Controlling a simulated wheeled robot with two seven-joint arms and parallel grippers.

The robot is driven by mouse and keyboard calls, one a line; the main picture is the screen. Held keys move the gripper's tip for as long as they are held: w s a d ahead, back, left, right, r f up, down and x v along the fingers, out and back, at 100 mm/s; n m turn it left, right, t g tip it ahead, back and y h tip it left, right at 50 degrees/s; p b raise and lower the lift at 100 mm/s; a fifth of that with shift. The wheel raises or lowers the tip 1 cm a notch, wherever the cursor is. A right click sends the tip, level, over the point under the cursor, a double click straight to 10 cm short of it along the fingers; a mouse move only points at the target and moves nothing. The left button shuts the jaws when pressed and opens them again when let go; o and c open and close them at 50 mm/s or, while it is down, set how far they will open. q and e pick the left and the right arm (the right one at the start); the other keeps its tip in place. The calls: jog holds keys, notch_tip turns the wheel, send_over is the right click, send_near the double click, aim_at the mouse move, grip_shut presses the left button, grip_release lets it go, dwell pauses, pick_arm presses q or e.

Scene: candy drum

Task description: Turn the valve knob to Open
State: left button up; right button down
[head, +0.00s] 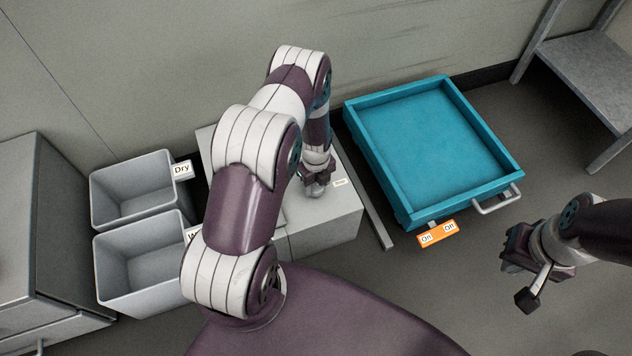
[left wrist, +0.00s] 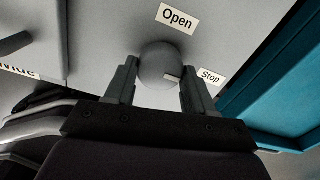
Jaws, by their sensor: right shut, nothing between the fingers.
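The valve knob (left wrist: 158,64) is a round grey knob with a white mark. In the left wrist view the mark points towards the Stop label (left wrist: 211,76); the Open label (left wrist: 177,18) is above the knob. My left gripper (head: 318,187) is down at the grey box (head: 325,228). Its fingers (left wrist: 158,80) stand on either side of the knob, close to it; whether they press on it I cannot tell. My right gripper (head: 515,262) is shut and empty, away at the right.
Two grey bins, one labelled Dry (head: 182,170), stand at the left beside a grey cabinet (head: 40,230). My left arm covers part of the box. Floor is clear at the lower right.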

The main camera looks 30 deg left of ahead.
pick_arm(q)
jog(key=shift+c, duration=1.3)
jog(key=n+p, duration=0.1)
jog(key=n, duration=0.2)
jog(key=shift+r+p, duration=0.15)
jog(key=shift+p, duration=0.15)
jog(key=n+p, duration=0.1)
jog(key=n, duration=0.3)
jog(key=shift+w+n, duration=0.1)
jog(key=shift+n, duration=0.3)
jog(key=n+p, duration=0.1)
jog(key=n, duration=0.9)
jog(key=shift+w+p, duration=0.1)
jog(key=shift+p, duration=0.3)
